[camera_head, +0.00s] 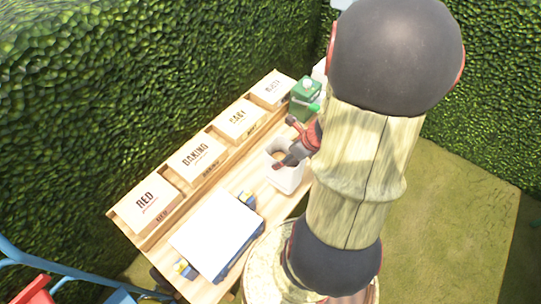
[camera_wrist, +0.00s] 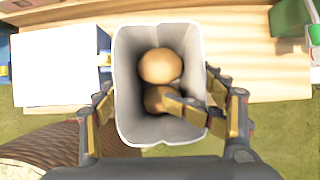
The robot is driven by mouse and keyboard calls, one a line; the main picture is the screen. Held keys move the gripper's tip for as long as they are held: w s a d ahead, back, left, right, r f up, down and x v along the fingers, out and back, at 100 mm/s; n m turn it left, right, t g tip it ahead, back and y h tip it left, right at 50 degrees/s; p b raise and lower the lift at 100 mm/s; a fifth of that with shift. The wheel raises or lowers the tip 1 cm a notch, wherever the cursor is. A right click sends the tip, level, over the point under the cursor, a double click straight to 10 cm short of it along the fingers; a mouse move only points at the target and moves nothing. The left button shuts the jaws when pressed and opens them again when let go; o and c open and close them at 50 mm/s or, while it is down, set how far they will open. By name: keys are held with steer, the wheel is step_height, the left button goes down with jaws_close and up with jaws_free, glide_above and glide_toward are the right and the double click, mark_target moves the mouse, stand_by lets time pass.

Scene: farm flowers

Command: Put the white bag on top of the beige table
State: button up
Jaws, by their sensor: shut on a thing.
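The white bag (camera_wrist: 126,65) is open at the top in the wrist view, with two round brown items inside. In the head view the white bag (camera_head: 287,181) shows at the front part of the light wooden, beige table (camera_head: 213,291). My gripper (camera_wrist: 145,103) is shut on the bag, one finger at its left wall and the other reaching over its right side. It also shows in the head view (camera_head: 296,143), partly hidden by my arm. I cannot tell whether the bag's base touches the table.
Several labelled boxes, such as the one marked RED (camera_head: 147,203), line the back of the table. A white-topped blue crate (camera_head: 217,233) stands left of the bag. A green container (camera_head: 305,98) stands at the far end. Hedges rise behind.

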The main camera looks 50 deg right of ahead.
mark_target(284, 143)
steer(key=w+d+f, duration=0.1)
steer(key=w, duration=0.1)
steer(key=w+d+f, duration=0.1)
steer(key=d, duration=0.1)
steer(key=w+d+f, duration=0.1)
steer(key=w+d, duration=0.1)
steer(key=shift+w+d+f+b, duration=0.25)
steer(key=shift+w+b, duration=0.1)
steer(key=shift+b, duration=0.05)
steer(key=w+d+f+b, duration=0.2)
steer(key=w+d+f, duration=0.2)
steer(key=f, duration=0.5)
steer(key=shift+f+b, duration=0.2)
steer(key=shift+b, duration=0.1)
steer(key=o, duration=2.2)
steer(key=shift+o, duration=0.4)
